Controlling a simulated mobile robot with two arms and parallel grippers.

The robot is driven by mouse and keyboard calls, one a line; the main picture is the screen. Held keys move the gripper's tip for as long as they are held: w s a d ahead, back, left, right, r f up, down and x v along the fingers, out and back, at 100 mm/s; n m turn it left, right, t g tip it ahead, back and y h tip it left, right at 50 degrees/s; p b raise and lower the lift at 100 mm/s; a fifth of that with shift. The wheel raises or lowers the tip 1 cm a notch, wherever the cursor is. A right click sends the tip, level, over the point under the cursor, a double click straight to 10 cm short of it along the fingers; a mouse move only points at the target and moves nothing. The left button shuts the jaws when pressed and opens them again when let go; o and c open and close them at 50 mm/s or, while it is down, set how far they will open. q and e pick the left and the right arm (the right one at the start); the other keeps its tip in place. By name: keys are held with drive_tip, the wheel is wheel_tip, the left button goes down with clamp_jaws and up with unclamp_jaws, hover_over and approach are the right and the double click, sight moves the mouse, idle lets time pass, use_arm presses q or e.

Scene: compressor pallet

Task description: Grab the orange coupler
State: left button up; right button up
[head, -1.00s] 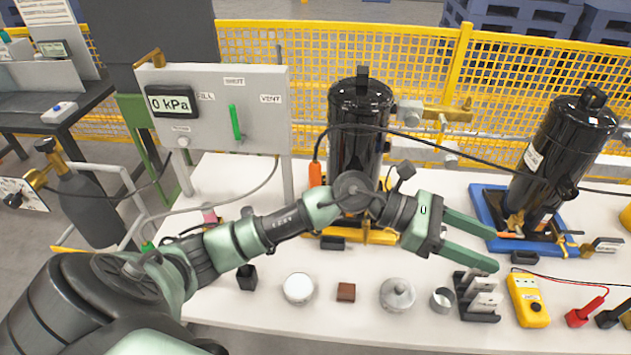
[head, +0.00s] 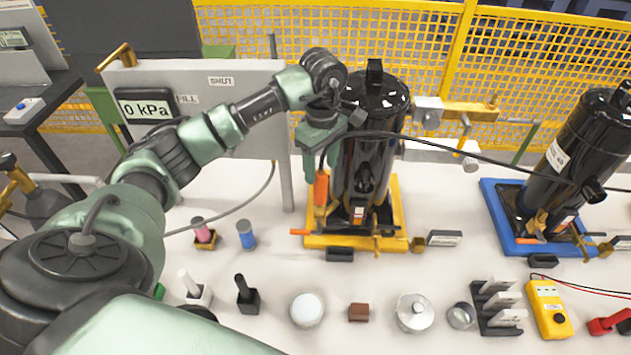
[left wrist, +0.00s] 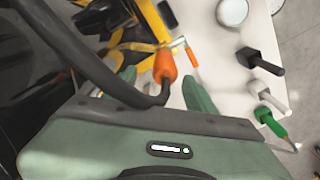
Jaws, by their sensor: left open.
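The orange coupler (head: 320,188) hangs at the end of a black hose, beside the left side of the black compressor (head: 372,150) on the yellow pallet (head: 328,240). My left gripper (head: 312,178) points down over it, with its fingers beside the coupler's upper part. In the left wrist view the coupler (left wrist: 165,66) shows between the two green fingertips (left wrist: 158,85), with a gap to the right finger. The black hose crosses in front of the left finger there. My left gripper is open. My right gripper is in neither view.
A grey gauge panel (head: 245,125) reading 0 kPa stands close behind my left arm. A second black compressor (head: 585,150) sits on a blue pallet (head: 500,200) at right. Small bottles, tins and a yellow meter (head: 548,308) line the table's front.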

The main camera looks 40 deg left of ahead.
sight(319, 189)
use_arm(q)
drive_tip(key=f, duration=0.1)
drive_tip(key=p, duration=0.1)
drive_tip(key=f, duration=0.1)
drive_tip(key=shift+s+d+f, duration=0.2)
drive_tip(key=shift+s+f, duration=0.05)
drive_tip(key=shift+f, duration=0.05)
wheel_tip(319, 189, down, 4)
drive_tip(key=shift+s+a+r+p, duration=0.15)
drive_tip(key=shift+p, duration=1.05)
drive_tip(key=shift+f, duration=0.65)
clamp_jaws()
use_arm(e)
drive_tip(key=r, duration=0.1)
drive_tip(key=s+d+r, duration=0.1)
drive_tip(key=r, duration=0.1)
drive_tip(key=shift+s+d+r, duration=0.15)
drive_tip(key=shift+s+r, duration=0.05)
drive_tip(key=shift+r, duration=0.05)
